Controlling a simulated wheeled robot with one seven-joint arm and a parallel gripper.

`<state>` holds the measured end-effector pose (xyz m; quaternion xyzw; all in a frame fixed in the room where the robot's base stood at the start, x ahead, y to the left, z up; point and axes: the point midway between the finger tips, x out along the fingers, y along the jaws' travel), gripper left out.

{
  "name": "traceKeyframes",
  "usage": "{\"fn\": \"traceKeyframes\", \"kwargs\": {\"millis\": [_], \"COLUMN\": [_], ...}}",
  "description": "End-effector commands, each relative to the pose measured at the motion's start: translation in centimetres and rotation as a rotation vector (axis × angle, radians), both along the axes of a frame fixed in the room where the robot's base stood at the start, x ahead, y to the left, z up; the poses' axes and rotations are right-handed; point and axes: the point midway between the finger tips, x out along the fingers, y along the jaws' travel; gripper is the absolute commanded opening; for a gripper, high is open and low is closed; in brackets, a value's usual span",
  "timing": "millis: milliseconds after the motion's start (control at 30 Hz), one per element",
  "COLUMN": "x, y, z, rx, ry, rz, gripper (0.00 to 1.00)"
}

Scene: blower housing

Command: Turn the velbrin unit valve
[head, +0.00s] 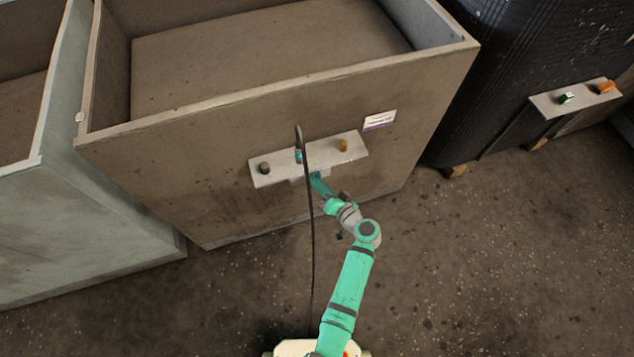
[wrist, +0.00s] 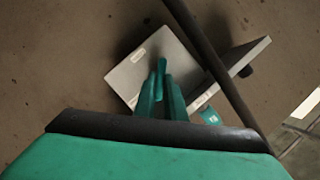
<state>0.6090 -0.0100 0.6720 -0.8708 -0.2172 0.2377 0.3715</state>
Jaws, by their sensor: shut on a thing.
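A grey panel (head: 322,158) sits on the front of a brown open-topped bin. A small grey plate (wrist: 135,78) under it fills the middle of the wrist view, with small pale labels too small to read. A teal lever (wrist: 161,68) stands out from this plate and appears to be the valve handle. My gripper (wrist: 160,98) is shut on the teal lever, its fingers on either side. In the head view my gripper (head: 316,181) is just below the panel, and the lever cannot be made out there.
A white-and-purple label (head: 379,120) is unreadable. Another panel (head: 575,98) stands right. Floor (head: 480,260) is clear.

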Motion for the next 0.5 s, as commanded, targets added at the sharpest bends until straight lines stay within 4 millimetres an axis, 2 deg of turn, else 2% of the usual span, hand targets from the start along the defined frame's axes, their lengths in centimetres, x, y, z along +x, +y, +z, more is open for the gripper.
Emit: {"fn": "traceKeyframes", "kwargs": {"millis": [500], "x": [0.05], "y": [-0.41], "z": [-0.54], "rx": [0.45], "ry": [0.144], "rz": [-0.004], "gripper": [0.0]}}
